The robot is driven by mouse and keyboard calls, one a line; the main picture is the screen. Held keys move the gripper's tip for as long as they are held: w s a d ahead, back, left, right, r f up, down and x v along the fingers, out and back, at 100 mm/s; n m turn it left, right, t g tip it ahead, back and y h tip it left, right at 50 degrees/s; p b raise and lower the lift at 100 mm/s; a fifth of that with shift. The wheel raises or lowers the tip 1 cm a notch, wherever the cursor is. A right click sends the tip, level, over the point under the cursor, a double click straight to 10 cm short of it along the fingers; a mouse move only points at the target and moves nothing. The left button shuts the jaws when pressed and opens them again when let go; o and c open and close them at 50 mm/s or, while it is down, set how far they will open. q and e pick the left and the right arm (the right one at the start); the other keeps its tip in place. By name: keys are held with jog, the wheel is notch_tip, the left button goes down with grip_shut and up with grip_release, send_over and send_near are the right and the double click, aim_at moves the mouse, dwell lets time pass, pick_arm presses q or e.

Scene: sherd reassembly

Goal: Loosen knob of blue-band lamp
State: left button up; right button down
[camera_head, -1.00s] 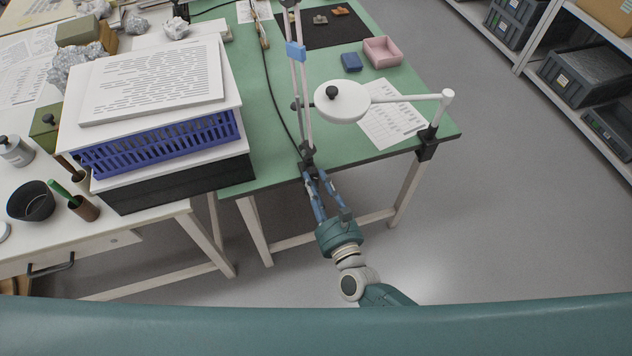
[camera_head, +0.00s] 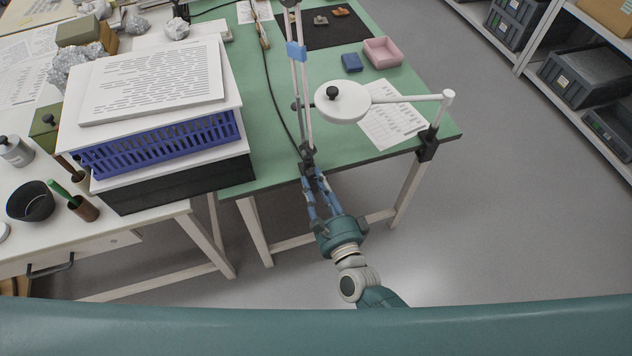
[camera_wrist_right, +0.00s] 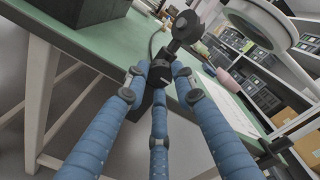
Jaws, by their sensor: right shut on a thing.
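The blue-band lamp stands at the green table's front edge in the head view, with a blue band (camera_head: 296,51) around its thin pale arm. Its dark clamp (camera_head: 307,156) grips the table edge. My right gripper (camera_head: 310,174) reaches up from below, its blue fingers at the clamp. In the right wrist view the fingers (camera_wrist_right: 160,76) close around a dark knob (camera_wrist_right: 161,68) under the clamp; the fingertips partly hide it. A round black piece (camera_wrist_right: 187,27) of the lamp shows above them. My left gripper is not in view.
A second lamp, with a white round head (camera_head: 343,103), is clamped at the table's right corner. A dark cable (camera_head: 270,85) runs along the green table (camera_head: 262,160). A stacked blue crate (camera_head: 165,143) stands left. Floor right of the table is clear.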

jog(key=n, duration=0.4)
jog(key=shift+n+p, duration=0.3)
jog(key=n, duration=0.4)
jog(key=shift+p, duration=0.35)
jog(key=n, duration=0.4)
jog(key=shift+n+h+p, duration=0.3)
jog(key=shift+n, duration=2.1)
jog(key=shift+r, duration=0.1)
jog(key=c, duration=1.4)
grip_release()
jog(key=v, duration=1.2)
